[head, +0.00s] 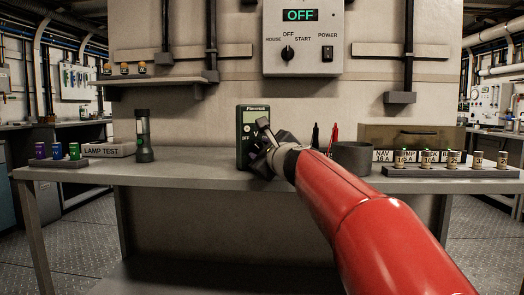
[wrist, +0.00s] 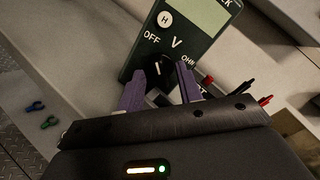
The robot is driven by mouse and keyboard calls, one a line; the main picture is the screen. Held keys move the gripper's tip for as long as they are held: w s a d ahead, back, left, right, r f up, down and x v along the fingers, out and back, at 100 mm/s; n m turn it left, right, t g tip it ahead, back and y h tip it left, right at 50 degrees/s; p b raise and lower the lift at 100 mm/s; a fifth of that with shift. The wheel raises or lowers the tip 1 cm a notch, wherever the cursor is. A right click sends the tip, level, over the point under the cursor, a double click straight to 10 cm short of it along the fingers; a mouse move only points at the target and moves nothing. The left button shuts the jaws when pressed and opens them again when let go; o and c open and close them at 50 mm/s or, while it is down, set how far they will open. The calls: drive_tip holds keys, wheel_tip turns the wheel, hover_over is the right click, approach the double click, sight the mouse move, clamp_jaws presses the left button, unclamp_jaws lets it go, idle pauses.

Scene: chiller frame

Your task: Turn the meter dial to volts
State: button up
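The dark green meter (head: 244,113) stands upright on the bench in the head view. My gripper (head: 258,140) is in front of it and hides much of its lower face. In the wrist view the meter's face (wrist: 200,38) shows a pale display, an H button and the labels OFF, V and OHM. The black dial (wrist: 160,72) lies between the two purple fingers of my gripper (wrist: 160,80). Its small white mark seems to point toward OFF. The fingers are spread to either side of the dial; whether they touch it is unclear.
Red and black probes (head: 333,135) and a dark grey cup (head: 352,157) stand right of the meter. A torch (head: 144,136) stands left. A wall panel (head: 303,38) reading OFF hangs above.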

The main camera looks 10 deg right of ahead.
drive_tip(key=shift+c, duration=0.2)
clamp_jaws()
drive_tip(key=shift+m, duration=0.4)
drive_tip(key=m+p, duration=0.1)
drive_tip(key=m, duration=0.3)
drive_tip(key=shift+r+p, duration=0.1)
drive_tip(key=shift+p, duration=0.25)
drive_tip(key=shift+m+p, duration=0.5)
drive_tip(key=shift+m, duration=1.5)
drive_tip(key=shift+o, duration=0.2)
unclamp_jaws()
